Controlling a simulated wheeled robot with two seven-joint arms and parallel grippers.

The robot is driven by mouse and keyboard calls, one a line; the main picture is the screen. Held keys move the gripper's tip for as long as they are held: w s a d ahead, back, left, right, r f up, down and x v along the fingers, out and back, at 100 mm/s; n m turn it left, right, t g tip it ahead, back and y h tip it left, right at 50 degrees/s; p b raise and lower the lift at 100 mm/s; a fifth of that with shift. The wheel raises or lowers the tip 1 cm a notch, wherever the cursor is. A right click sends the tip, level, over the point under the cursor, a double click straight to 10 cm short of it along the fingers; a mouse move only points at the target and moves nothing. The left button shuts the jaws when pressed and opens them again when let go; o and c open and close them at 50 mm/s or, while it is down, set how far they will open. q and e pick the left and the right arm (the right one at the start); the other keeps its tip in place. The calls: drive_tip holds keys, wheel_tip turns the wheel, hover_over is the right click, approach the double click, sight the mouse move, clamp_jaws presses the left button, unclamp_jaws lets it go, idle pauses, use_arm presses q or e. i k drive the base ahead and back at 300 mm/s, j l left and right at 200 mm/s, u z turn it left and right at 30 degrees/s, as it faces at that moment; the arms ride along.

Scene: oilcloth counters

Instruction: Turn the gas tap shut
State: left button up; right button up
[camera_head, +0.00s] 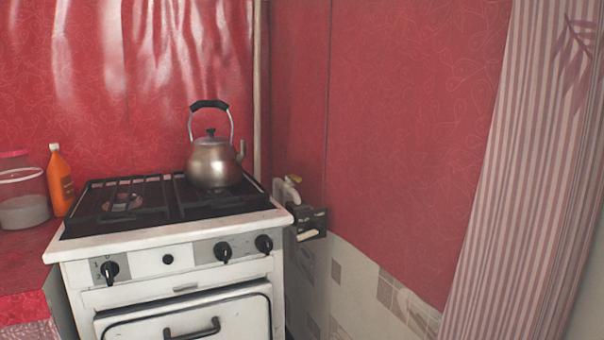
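What looks like the gas tap, a small yellowish handle (294,179) on a pale pipe fitting (288,192), is by the red wall just right of the stove. It is small, so I cannot tell whether it is open or shut. Just below it, a dark box (309,219) with a cream lever-like piece (307,235) sits at the stove's right edge; its exact nature is unclear. Neither of my grippers shows in the head view.
A white gas stove (160,236) with black knobs stands at left centre. A metal kettle (214,163) sits on its right back grate. An orange bottle (60,180) and a jar (22,200) stand at left. A striped curtain (525,170) hangs at right.

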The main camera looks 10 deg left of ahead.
sight(292, 176)
drive_tip(key=z, duration=1.65)
drive_tip(key=k+j, duration=0.1)
drive_tip(key=j, duration=0.25)
drive_tip(key=k+j, duration=0.1)
drive_tip(key=j, duration=0.3)
drive_tip(key=k+j, duration=0.1)
drive_tip(key=j, duration=0.25)
drive_tip(key=k+j, duration=0.1)
drive_tip(key=j, duration=0.25)
drive_tip(key=k+j, duration=0.1)
drive_tip(key=j, duration=0.25)
drive_tip(key=z, duration=0.05)
